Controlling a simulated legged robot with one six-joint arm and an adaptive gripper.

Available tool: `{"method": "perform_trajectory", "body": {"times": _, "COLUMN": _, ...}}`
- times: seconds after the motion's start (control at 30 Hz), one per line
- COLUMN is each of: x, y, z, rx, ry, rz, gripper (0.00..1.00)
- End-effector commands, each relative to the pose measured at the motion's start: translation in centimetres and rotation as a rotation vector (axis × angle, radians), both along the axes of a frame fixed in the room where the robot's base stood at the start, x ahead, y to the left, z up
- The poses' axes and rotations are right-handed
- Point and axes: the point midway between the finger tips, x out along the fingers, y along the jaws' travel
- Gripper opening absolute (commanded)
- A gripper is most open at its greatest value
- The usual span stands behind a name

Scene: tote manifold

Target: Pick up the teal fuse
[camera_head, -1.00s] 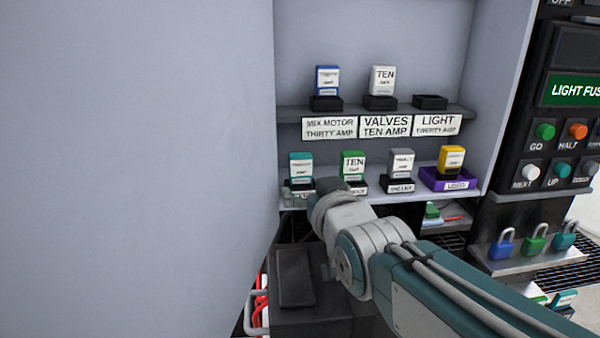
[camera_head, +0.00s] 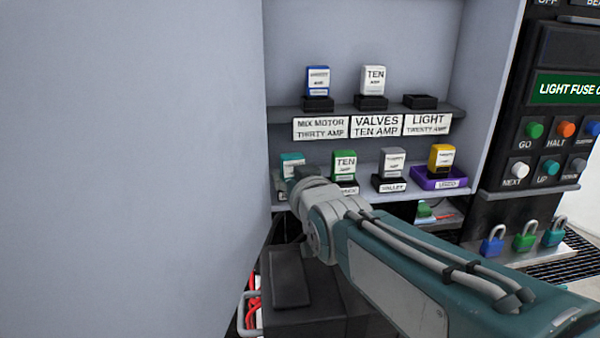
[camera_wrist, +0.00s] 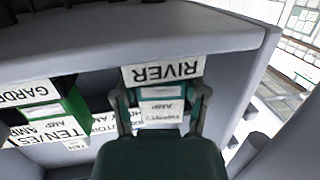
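The teal fuse (camera_head: 291,160) with a white label stands at the left end of the lower shelf, partly hidden by my wrist in the head view. In the wrist view, where the picture is upside down, the teal fuse (camera_wrist: 160,115) sits above the RIVER label (camera_wrist: 162,72). My gripper (camera_wrist: 161,98) has one finger on each side of the fuse. The fingers look spread, with narrow gaps to its sides; exact contact cannot be told. The fuse still stands in its place.
A green fuse (camera_head: 344,164) stands close to the right, then a grey fuse (camera_head: 393,162) and a yellow fuse (camera_head: 441,158) in a purple tray (camera_head: 424,181). The upper shelf (camera_head: 280,115) holds blue and white fuses. A grey wall panel (camera_head: 130,170) is close on the left.

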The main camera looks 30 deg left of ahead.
Motion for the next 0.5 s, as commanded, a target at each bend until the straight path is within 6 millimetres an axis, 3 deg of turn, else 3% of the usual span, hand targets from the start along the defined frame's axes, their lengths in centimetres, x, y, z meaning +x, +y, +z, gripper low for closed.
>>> {"method": "perform_trajectory", "body": {"times": 0.5, "x": -0.01, "y": 0.06, "z": 0.44, "rx": 0.0, "ry": 0.0, "rz": 0.001, "gripper": 0.09}}
